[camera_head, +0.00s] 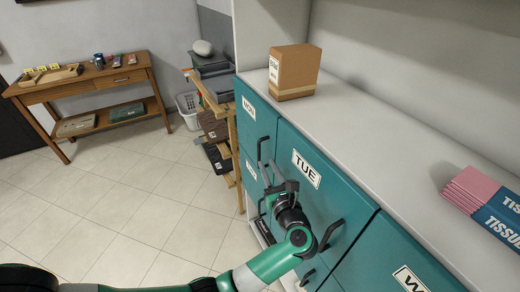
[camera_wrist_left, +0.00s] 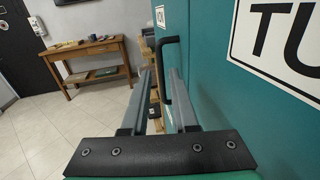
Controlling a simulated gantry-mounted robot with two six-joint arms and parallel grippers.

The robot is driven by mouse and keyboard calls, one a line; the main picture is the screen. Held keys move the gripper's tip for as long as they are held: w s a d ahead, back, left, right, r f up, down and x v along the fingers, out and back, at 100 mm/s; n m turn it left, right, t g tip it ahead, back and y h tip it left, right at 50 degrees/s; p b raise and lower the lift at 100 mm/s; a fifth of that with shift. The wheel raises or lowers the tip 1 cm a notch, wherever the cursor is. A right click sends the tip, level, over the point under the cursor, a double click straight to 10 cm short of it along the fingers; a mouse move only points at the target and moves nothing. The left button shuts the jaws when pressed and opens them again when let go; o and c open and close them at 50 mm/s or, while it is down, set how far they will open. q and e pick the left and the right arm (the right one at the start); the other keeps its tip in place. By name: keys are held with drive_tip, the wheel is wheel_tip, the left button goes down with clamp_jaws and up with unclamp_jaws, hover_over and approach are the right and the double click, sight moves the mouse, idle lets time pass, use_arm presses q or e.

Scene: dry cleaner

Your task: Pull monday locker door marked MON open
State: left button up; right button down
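The teal MON locker door (camera_head: 257,127) is at the far left of the locker row, with a white label reading MON (camera_head: 249,107). It looks shut, flush with the TUE door. Its black bar handle (camera_head: 261,152) stands out near its right edge. My left gripper (camera_head: 272,178) is in front of the lockers, close to that handle. In the left wrist view the two grey fingers of my left gripper (camera_wrist_left: 161,78) are apart, and the black handle (camera_wrist_left: 166,65) shows between and just beyond them. Contact cannot be told. My right gripper is in no view.
The TUE door (camera_head: 325,190) and its handle (camera_head: 331,235) are beside my left arm. A cardboard box (camera_head: 294,72) and pink tissue packs (camera_head: 470,187) stand on the locker top. A wooden shelf (camera_head: 232,140) stands left of the lockers; tiled floor (camera_head: 140,215) is clear.

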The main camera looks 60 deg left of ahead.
sight(260, 148)
use_arm(q)
drive_tip(key=a, duration=0.3)
drive_tip(key=w+a, duration=0.1)
drive_tip(key=a, duration=0.2)
drive_tip(key=a+b, duration=0.1)
drive_tip(key=a, duration=0.2)
drive_tip(key=shift+w+a, duration=0.25)
drive_tip(key=shift+w, duration=0.1)
clamp_jaws()
idle(0.8)
